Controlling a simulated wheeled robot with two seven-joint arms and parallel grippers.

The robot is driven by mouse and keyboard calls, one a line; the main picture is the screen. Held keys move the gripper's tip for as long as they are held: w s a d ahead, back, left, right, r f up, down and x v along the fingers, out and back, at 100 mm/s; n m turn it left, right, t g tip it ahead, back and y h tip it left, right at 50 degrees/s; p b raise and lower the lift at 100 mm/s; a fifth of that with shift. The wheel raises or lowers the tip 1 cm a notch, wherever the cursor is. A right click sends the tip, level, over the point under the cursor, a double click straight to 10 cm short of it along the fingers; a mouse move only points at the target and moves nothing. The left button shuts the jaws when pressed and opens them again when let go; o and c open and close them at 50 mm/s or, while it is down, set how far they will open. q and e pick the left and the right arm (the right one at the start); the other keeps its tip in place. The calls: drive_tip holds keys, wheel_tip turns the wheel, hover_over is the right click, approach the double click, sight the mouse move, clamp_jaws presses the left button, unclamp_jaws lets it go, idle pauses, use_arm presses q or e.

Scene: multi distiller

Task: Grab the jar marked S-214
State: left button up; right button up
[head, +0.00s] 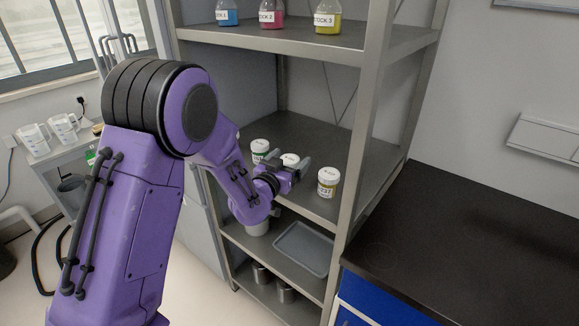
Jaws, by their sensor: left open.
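Three small jars with white lids stand in a row on the middle shelf. The left jar (259,147) has a greenish label. The middle jar (290,158) shows mostly its lid, and its label is hidden behind my gripper. The right jar (328,181) holds something yellowish, and its label seems to end in 237. I cannot read S-214 on any of them. My left gripper (289,166) is open at the middle jar, with its fingers near the jar's two sides. I cannot tell whether they touch it. My right gripper is out of view.
The grey metal shelf unit (372,130) has a front post right of the jars. Bottles of blue (228,14), pink (271,16) and yellow (327,20) liquid stand on the top shelf. A grey tray (304,248) lies below. A dark counter (470,235) is at right.

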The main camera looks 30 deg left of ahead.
use_arm(q)
drive_tip(key=shift+s, duration=0.1)
drive_tip(key=c, duration=1.1)
drive_tip(key=shift+r, duration=0.15)
